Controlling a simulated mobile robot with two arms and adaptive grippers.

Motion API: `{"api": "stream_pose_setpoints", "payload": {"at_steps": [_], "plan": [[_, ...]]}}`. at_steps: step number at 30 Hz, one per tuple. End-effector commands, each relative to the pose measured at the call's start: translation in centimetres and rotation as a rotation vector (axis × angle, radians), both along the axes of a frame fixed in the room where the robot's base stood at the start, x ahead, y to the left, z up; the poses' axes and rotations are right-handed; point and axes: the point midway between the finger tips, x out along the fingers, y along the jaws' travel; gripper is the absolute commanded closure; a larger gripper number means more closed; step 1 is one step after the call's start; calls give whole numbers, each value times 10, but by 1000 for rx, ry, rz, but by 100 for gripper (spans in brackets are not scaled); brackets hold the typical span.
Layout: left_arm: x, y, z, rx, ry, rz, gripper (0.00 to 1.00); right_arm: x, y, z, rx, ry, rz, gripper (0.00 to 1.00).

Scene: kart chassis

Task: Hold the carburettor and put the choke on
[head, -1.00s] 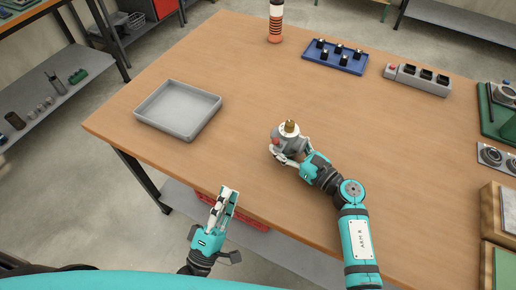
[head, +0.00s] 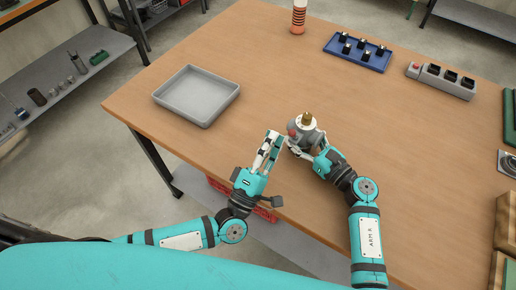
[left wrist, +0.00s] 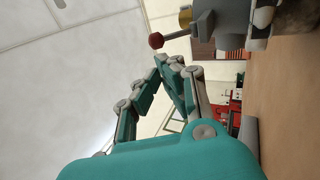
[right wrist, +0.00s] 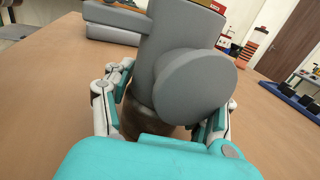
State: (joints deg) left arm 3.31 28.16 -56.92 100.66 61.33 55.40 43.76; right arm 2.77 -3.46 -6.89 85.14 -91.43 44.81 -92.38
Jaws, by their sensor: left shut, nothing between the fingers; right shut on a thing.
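The carburettor (head: 303,128) is a grey body with a brass top, upright at the table's near edge. A short lever with a red knob (head: 292,129) sticks out of its left side; the knob (left wrist: 156,41) also shows in the left wrist view. My right gripper (head: 306,147) is shut around the lower body of the carburettor (right wrist: 195,80). My left gripper (head: 272,139) is shut and empty, just left of the red knob. In the left wrist view its fingertips (left wrist: 170,62) are close below the knob, with a small gap apparent.
A grey empty tray (head: 184,120) lies at the left of the wooden table (head: 400,125). A blue tray (head: 378,62) with several small black parts, a grey block with dark sockets (head: 447,83) and an orange-striped bottle (head: 299,18) stand at the back. The middle table is clear.

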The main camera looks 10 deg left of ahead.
Motion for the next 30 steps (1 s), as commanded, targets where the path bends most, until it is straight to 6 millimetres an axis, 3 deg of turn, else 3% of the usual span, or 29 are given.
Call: {"api": "stream_pose_setpoints", "payload": {"at_steps": [30], "plan": [[4,-5,6,0,0,1,100,0,0,0,0,1,-1,100]]}}
